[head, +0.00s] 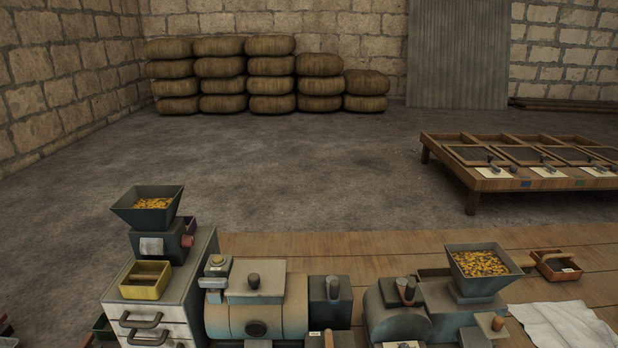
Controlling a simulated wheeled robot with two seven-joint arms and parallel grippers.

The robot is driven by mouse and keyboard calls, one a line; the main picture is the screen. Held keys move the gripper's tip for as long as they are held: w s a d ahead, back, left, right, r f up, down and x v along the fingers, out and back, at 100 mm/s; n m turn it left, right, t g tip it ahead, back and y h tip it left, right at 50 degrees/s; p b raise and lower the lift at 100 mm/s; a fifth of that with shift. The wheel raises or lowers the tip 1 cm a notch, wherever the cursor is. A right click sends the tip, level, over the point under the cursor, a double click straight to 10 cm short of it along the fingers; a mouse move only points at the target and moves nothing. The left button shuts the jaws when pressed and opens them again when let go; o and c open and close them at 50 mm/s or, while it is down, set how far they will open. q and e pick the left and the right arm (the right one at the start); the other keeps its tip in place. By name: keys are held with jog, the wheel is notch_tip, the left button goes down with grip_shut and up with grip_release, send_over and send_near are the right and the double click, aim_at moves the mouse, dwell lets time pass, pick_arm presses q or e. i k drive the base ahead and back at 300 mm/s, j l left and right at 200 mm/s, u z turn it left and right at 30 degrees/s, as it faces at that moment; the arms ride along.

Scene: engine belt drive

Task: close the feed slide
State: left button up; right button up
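A grey hopper (482,262) filled with yellow grain sits on the machine at the right. Below it is a grey block with a wooden knob (497,323), which may be the feed slide; I cannot tell how far it is in or out. A second grain-filled hopper (150,205) stands on the cabinet at the left, above a small mill body with a reddish knob (187,240). Neither of my grippers is in view.
A tan rounded engine housing (256,308) stands between the cabinet (195,285) and the right-hand machine. A white cloth (566,328) and a wooden box (556,265) lie to the right. A yellow box (145,281) sits on the cabinet. A low rack (510,184) stands behind.

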aim_at(492, 326)
jog(key=z, duration=1.3)
jog(key=i+l, duration=0.2)
jog(key=i, duration=0.15)
